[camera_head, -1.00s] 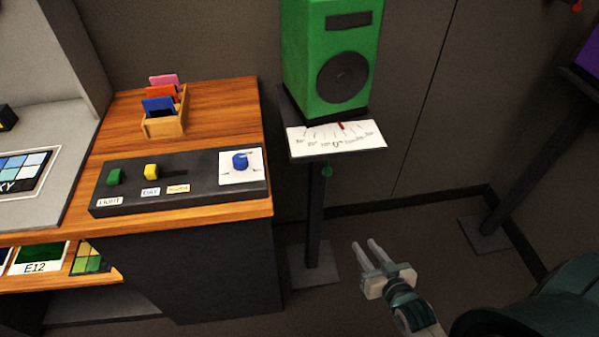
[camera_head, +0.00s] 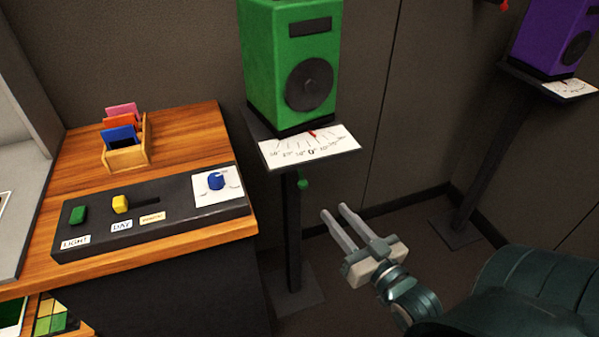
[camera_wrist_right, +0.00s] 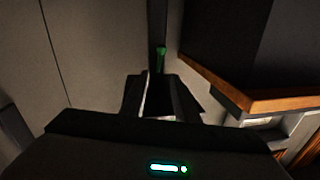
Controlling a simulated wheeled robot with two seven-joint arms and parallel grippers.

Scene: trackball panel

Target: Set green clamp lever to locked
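The green clamp lever (camera_head: 303,184) is a small green knob on the dark stand post, just below the white scale plate under the green speaker. In the right wrist view the lever (camera_wrist_right: 160,58) shows as a small upright green piece beyond the fingers. Whether it is locked cannot be told. My right gripper (camera_head: 335,211) is open and empty, with a gap between its two fingers. It is to the right of the lever and lower in the head view, apart from it. My left gripper is not in view.
The green speaker (camera_head: 292,62) stands above the scale plate (camera_head: 310,148) with a red pointer. A wooden desk (camera_head: 180,121) with a dark control panel (camera_head: 155,222) is at the left. A purple speaker (camera_head: 549,36) stands on another post at the right. Open floor lies between the posts.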

